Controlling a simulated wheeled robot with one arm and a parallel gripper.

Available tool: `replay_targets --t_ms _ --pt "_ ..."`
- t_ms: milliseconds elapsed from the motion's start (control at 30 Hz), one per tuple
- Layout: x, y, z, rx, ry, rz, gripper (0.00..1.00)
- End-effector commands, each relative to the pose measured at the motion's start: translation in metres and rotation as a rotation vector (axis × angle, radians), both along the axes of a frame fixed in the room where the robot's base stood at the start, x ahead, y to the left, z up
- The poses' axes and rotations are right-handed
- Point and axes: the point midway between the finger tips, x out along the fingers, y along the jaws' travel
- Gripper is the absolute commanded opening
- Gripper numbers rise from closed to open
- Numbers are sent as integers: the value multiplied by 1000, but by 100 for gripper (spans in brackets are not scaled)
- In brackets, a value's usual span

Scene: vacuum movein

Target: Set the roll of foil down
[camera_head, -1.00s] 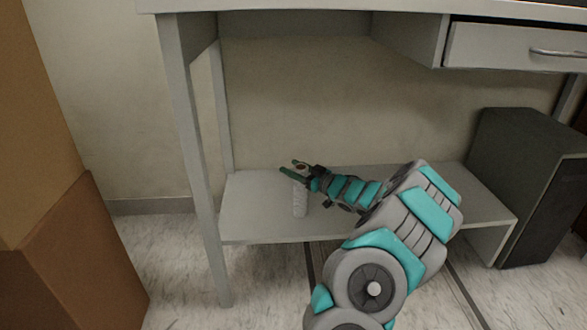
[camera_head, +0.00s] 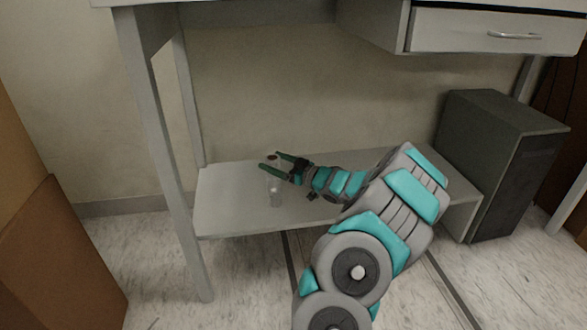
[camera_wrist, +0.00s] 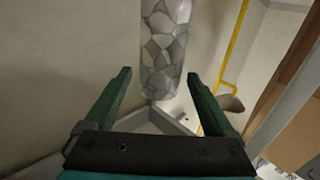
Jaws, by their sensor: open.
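The roll of foil (camera_head: 275,192) is a pale, silvery upright cylinder on the lower shelf (camera_head: 225,215) of the desk. Its brownish top end shows between my fingers in the head view. My gripper (camera_head: 270,161) is open at the roll's upper part, with one green finger to each side. In the wrist view the roll (camera_wrist: 166,45) has a crinkled, patterned surface and lies between the lines of the open fingers (camera_wrist: 159,74), with gaps visible on both sides. The head view shows the roll's lower end at the shelf surface.
A desk leg (camera_head: 165,170) rises left of the shelf, and a drawer (camera_head: 480,30) hangs above at right. A dark computer case (camera_head: 490,165) stands right of the shelf. Cardboard boxes (camera_head: 60,260) are at the left. The shelf's left part is clear.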

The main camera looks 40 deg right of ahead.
Motion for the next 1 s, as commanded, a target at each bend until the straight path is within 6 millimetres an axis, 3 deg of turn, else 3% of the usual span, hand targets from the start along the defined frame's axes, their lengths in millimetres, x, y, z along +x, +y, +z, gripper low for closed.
replay_targets --t_ms 300,533,867,1000 --pt "-47 -13 1 -1 1 -3 89" --pt "-70 -18 0 0 1 -2 89" --pt "-77 -19 0 -2 0 0 89" --pt "-63 -15 7 -25 27 -21 89"
